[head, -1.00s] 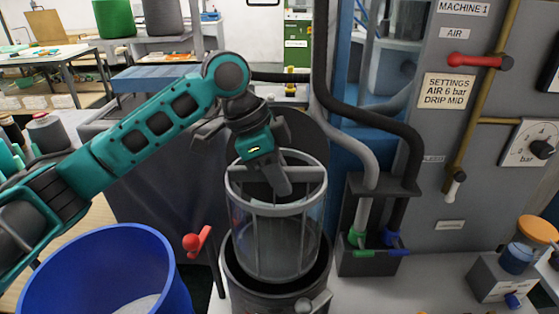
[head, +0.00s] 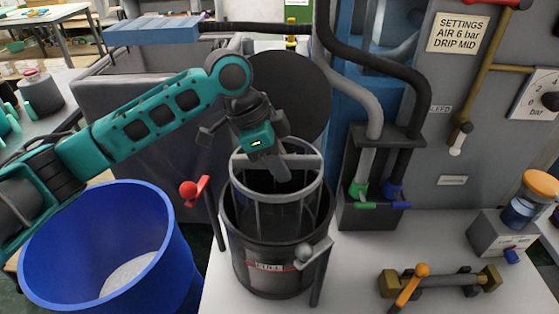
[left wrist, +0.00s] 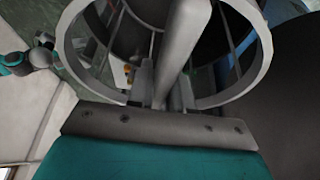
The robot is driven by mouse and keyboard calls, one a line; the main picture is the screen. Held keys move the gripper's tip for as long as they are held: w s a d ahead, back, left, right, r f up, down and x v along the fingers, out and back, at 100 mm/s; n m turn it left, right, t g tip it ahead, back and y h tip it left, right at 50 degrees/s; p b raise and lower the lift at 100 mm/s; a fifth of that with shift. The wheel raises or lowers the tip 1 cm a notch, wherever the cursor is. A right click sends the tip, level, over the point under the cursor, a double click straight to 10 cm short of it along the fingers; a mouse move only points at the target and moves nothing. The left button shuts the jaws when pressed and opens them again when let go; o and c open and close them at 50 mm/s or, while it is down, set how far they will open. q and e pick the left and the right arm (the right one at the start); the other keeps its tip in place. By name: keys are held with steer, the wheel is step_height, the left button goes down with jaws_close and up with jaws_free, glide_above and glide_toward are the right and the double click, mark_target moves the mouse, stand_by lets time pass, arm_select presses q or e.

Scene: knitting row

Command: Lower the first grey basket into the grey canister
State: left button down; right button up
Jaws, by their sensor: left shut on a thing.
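The first grey basket (head: 318,180) is an open round frame with uprights, clear sides and a bar across its top. It looks upright. Its upper part stands above the rim of the dark grey canister (head: 275,275), and its lower part is inside, hidden by the canister's wall. My left gripper (head: 281,174) is shut on the basket's top bar. In the left wrist view the bar (left wrist: 182,45) runs between the fingers (left wrist: 160,95), with the basket's ring (left wrist: 262,60) around it. My right gripper is not in view.
A red-knobbed lever (head: 192,188) stands left of the canister, and a grey-knobbed lever (head: 304,252) at its front right. A big blue bin (head: 60,265) is at the left. A hose holder (head: 365,215) stands behind right. A brass-ended fixture (head: 440,281) lies front right.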

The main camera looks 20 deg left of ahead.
arm_select(q)
steer(key=shift+f+b, duration=0.55)
steer(key=shift+f, duration=0.3)
step_height(320, 180, down, 9)
steer(key=shift+r+b, duration=0.1)
steer(key=shift+b, duration=0.8)
steer(key=shift+f, duration=0.65)
steer(key=c, duration=1.2)
jaws_free()
steer(key=shift+c, duration=0.2)
steer(key=o, duration=0.3)
